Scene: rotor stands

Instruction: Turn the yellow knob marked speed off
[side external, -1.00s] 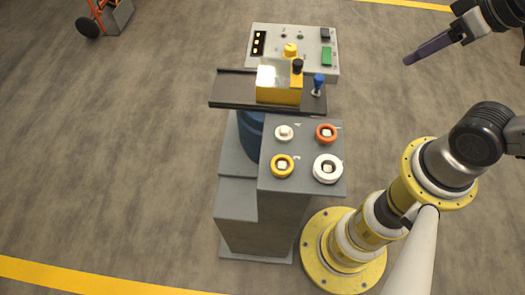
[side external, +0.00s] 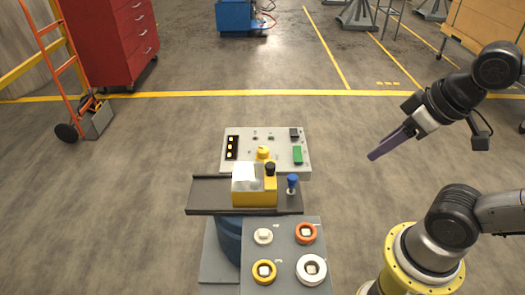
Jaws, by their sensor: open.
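A yellow knob (side external: 263,152) sits on a pale control panel (side external: 293,168) behind the dark rail. A yellow ring-shaped dial (side external: 264,271) with a white centre sits at the front left of the grey pedestal top. Any speed marking is too small to read on either. My gripper (side external: 374,155) is open, with long purple-grey fingers pointing down and left. It hangs in the air to the right of the panel, clear of both yellow knobs, with nothing visible in it.
A yellow block unit (side external: 254,189) stands on the dark rail (side external: 209,194), with a blue-topped lever (side external: 292,183) beside it. The grey pedestal (side external: 284,248) also carries orange (side external: 306,233) and white (side external: 311,269) rings. Floor around is open.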

